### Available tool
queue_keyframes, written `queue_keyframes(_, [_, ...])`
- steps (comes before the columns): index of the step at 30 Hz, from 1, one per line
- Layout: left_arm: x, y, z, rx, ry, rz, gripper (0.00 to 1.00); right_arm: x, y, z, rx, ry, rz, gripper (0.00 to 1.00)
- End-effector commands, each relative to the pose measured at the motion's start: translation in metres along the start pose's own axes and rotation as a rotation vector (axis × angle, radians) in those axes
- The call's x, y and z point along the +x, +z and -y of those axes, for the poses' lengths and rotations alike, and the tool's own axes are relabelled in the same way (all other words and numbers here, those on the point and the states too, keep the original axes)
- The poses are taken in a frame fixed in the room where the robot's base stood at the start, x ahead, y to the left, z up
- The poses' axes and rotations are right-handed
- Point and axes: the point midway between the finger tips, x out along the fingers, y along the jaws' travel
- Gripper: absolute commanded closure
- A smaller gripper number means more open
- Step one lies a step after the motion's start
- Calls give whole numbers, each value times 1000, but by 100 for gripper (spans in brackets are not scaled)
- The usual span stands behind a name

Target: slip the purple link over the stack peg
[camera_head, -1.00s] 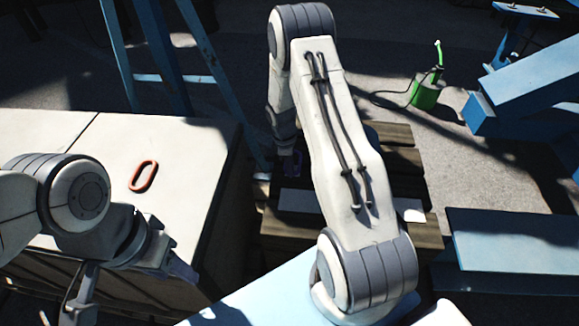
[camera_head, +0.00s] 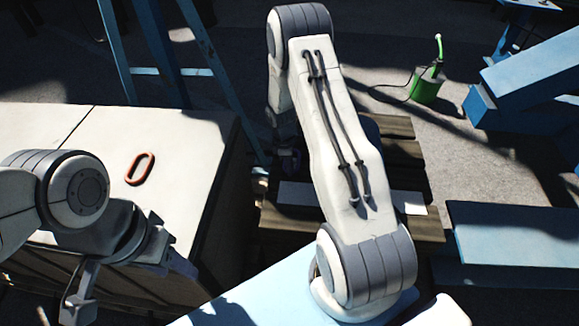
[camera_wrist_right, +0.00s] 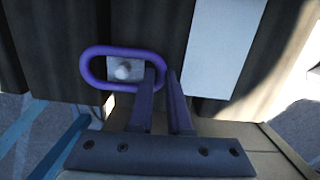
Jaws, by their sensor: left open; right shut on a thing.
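The purple link (camera_wrist_right: 112,48) is an oblong ring. My right gripper (camera_wrist_right: 163,80) is shut on its near right side. In the right wrist view the link's opening frames the pale stack peg (camera_wrist_right: 123,71), which stands on a small light plate (camera_wrist_right: 113,65). I cannot tell whether the link is around the peg or still above its tip. In the head view my right gripper (camera_head: 289,160) is in shadow over the wooden pallet (camera_head: 405,150), and the link is hard to make out. My left gripper (camera_head: 183,266) is open and empty beside the white box.
A red link (camera_head: 129,172) lies on the white box (camera_head: 185,160) at left. White flat pieces (camera_head: 409,202) lie on the pallet. A green can (camera_head: 427,86) with a cable stands on the floor at right. Blue beams (camera_head: 525,90) and a blue ladder (camera_head: 160,70) stand around.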

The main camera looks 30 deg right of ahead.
Motion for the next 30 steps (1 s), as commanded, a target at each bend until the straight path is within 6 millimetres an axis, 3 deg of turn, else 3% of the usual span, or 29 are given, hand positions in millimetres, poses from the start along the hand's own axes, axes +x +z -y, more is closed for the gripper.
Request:
queue_keyframes(13, [3, 0, 0, 0, 0, 0, 50, 7, -1, 0, 0, 1, 0, 100])
queue_keyframes(14, [3, 0, 0, 0, 0, 0, 50, 6, -1, 0, 0, 1, 0, 76])
queue_keyframes(16, [3, 0, 0, 0, 0, 0, 50, 6, -1, 0, 0, 1, 0, 50])
queue_keyframes(26, [3, 0, 0, 0, 0, 0, 50, 5, -1, 0, 0, 0, 0, 49])
queue_keyframes(30, [0, 0, 0, 0, 0, 0, 50, -8, -1, -1, 1, 2, -1, 49])
